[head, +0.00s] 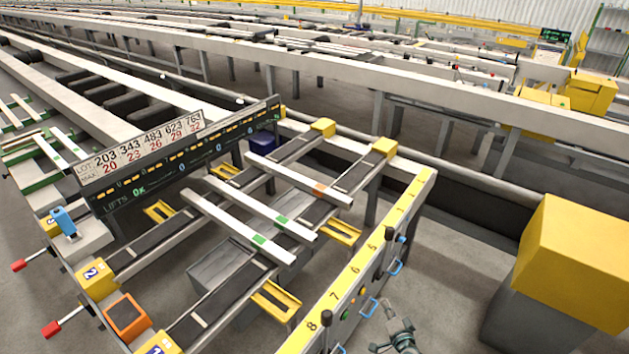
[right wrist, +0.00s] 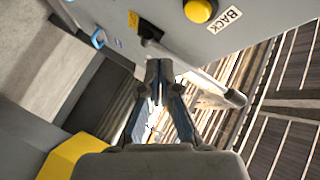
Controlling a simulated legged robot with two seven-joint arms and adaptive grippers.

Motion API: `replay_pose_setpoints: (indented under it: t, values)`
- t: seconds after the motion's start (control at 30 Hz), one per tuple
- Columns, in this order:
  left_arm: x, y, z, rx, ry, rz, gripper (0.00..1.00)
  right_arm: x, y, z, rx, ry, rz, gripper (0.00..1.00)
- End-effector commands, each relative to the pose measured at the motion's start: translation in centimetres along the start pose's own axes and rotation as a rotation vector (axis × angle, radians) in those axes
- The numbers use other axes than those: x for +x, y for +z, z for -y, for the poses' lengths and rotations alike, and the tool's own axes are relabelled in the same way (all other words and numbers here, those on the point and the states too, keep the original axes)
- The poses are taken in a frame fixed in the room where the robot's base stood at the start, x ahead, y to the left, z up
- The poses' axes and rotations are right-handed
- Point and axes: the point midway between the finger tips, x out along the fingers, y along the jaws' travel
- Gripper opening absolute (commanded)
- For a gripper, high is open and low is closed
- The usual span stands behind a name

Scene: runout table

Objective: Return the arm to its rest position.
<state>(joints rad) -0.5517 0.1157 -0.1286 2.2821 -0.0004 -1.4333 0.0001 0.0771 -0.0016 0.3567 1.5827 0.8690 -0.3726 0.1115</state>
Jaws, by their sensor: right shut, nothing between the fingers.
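My right gripper (head: 393,322) is at the bottom of the head view, beside the front face of the numbered panel (head: 360,262). In the right wrist view its fingers (right wrist: 158,72) are together with nothing between them. A dark lever (right wrist: 150,32) and a pale bar-like part (right wrist: 215,85) show just beyond the fingertips; I cannot tell whether they touch. A yellow button (right wrist: 200,10) and a BACK label (right wrist: 225,17) are on the grey panel above. My left gripper is in neither view.
White bars (head: 240,228) lie across the dark conveyor rails left of the panel.

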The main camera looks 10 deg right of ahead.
Motion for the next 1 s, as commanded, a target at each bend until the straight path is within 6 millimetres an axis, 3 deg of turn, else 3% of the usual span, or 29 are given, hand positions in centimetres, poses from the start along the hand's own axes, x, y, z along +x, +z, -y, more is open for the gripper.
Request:
replay_pose_setpoints:
  t: [0.17,0.27,0.37,0.5,0.7,0.9,1.0]
  values:
    - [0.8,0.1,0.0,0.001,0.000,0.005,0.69,-0.6,2.0,-0.9,-0.053,0.030,0.056,0.00]
    - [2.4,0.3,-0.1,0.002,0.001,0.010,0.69,-2.1,5.8,-2.7,-0.155,0.083,0.164,0.00]
    - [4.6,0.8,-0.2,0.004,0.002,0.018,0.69,-4.8,10.8,-5.5,-0.297,0.153,0.314,0.00]
    - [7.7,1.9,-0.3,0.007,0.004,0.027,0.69,-10.1,17.2,-9.9,-0.497,0.245,0.533,0.00]
    - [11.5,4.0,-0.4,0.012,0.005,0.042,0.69,-19.7,24.0,-15.9,-0.769,0.355,0.837,0.00]
    - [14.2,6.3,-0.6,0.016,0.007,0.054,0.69,-28.7,27.4,-20.0,-0.988,0.421,1.077,0.00]
    - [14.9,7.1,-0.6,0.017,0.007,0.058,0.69,-31.4,28.1,-21.1,-1.053,0.438,1.146,0.00]
